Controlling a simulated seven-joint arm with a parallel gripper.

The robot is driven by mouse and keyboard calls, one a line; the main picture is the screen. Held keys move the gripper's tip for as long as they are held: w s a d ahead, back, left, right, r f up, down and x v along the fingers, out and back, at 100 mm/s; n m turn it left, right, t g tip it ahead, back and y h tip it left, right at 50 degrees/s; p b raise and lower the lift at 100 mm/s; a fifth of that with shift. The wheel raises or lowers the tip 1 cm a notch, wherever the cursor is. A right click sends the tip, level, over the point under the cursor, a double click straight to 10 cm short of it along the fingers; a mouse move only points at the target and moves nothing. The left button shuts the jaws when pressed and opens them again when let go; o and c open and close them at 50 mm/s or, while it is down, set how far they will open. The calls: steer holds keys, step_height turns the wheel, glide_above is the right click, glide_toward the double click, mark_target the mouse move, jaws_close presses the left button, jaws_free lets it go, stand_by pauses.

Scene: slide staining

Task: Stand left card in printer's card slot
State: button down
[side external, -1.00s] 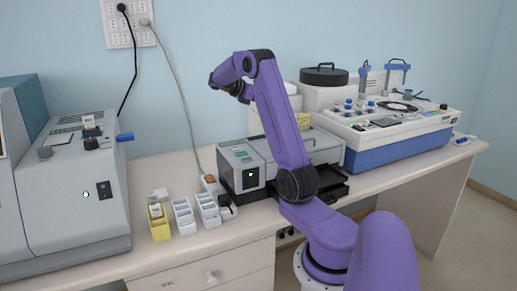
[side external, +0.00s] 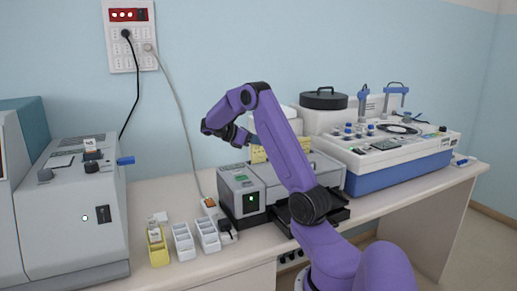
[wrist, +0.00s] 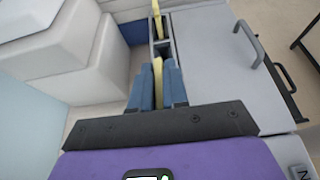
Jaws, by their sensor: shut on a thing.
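My gripper (wrist: 158,85) is shut on a yellow card (wrist: 158,75), held upright between its blue fingers. In the side view this card (side external: 258,155) shows under my wrist, behind the grey printer (side external: 240,180). A second yellow card (wrist: 157,22) stands farther along the same line in the wrist view; part of it seems to show right of my arm in the side view (side external: 305,143). A narrow dark-edged slotted holder (wrist: 163,48) lies just beyond my fingertips, along the printer's edge. I cannot tell whether the held card's lower edge is inside a slot.
A grey cover with a handle (wrist: 248,42) is right of the fingers. White boxes (wrist: 75,65) stand close on the left. Small slide racks (side external: 183,241) stand at the bench front. A blue and white machine (side external: 400,150) is at the right.

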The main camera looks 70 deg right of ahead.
mark_target(259, 152)
steer(key=shift+f, duration=1.1)
steer(key=shift+f, duration=0.15)
steer(key=c, duration=1.1)
jaws_free()
